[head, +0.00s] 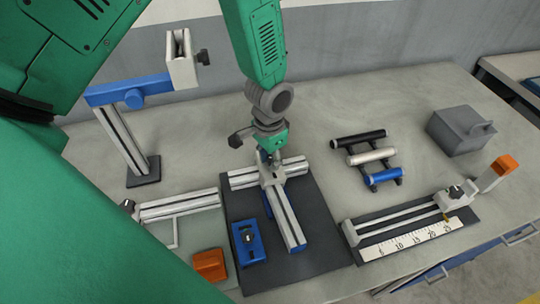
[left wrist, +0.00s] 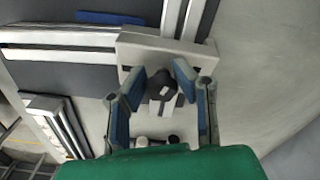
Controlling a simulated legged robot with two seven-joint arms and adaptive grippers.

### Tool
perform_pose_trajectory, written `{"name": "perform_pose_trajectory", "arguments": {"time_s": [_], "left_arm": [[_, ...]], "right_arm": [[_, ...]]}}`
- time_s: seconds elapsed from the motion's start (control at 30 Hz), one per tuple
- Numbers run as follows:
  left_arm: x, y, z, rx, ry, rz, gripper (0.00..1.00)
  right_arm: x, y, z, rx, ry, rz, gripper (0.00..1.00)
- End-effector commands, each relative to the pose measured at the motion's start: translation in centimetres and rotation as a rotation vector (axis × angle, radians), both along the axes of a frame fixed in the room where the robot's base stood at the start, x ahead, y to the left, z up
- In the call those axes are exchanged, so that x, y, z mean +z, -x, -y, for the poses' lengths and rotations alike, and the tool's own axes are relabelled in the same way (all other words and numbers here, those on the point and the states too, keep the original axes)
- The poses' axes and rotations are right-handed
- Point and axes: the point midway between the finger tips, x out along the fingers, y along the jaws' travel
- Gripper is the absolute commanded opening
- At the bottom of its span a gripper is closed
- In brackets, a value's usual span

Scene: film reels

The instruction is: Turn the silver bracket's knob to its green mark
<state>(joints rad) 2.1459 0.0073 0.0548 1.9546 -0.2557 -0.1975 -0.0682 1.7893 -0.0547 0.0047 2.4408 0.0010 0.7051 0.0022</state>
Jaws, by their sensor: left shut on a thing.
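The silver bracket (head: 273,178) sits where the T-shaped rails meet on a dark plate. In the left wrist view, its pale block (left wrist: 165,50) is close, with a small black knob (left wrist: 163,84) in front of it. A light line shows on the knob's face. I cannot make out a green mark in either view. My right gripper is not in view.
A blue block (head: 248,242) lies on the dark plate (head: 315,220), left of the long rail. A blue arm with a pale clamp (head: 181,66) stands at the back left. Rollers (head: 370,157), a ruler slide (head: 400,222) and a grey box (head: 460,130) are to the right.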

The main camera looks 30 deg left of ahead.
Motion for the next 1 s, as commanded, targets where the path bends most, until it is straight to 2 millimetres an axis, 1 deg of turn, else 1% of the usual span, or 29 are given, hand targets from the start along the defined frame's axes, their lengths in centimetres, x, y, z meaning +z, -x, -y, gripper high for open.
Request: {"name": "perform_pose_trajectory", "arguments": {"time_s": [0.03,0.7,1.0], "left_arm": [[0.2,-0.2,0.0,-0.044,0.001,0.005,0.00],[0.2,-0.2,0.0,-0.681,0.001,0.006,0.00],[0.1,-0.1,0.0,-0.960,0.002,0.003,0.00]], "right_arm": [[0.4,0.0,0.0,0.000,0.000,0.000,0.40],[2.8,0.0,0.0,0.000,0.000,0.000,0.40],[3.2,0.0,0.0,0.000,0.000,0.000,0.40]]}}
